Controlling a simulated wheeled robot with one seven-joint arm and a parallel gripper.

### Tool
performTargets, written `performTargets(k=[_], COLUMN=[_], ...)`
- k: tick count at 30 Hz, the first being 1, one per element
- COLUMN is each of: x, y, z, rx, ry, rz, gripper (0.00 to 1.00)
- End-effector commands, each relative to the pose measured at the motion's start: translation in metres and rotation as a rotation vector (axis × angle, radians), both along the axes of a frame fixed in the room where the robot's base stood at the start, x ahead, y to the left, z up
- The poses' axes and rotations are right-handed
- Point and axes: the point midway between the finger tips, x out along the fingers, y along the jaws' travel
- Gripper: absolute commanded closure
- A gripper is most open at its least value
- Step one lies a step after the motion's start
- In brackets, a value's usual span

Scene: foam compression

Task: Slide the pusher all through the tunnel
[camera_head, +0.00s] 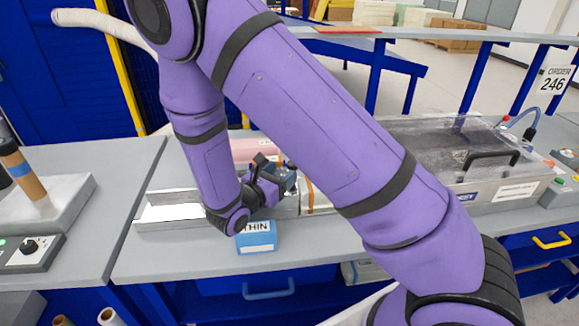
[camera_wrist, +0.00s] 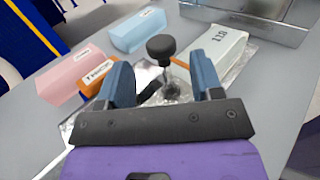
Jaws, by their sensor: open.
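My gripper (camera_wrist: 162,88) is open, its two blue fingers apart with nothing seen clamped between them. A round black knob on a thin stem (camera_wrist: 161,47), which looks like the pusher's handle, stands in the gap just beyond the fingertips. I cannot tell whether a finger touches it. A metal housing (camera_wrist: 245,22), perhaps the tunnel, is at the upper right of the wrist view. The pusher's base is mostly hidden.
A clear-lidded chamber (camera_head: 440,150) stands right.

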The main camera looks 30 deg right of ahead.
Motion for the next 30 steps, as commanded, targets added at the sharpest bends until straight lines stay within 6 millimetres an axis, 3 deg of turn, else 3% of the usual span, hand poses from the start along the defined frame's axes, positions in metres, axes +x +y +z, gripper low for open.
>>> performTargets(k=[3, 10, 30], x=[-0.01, -0.021, -0.025], y=[0.02, 0.042, 0.041], z=[0.0, 0.0, 0.006], rx=[0.0, 0.0, 0.025], ry=[-0.001, -0.001, -0.012], rz=[0.002, 0.0, -0.029], gripper=[0.4, 0.4, 0.4])
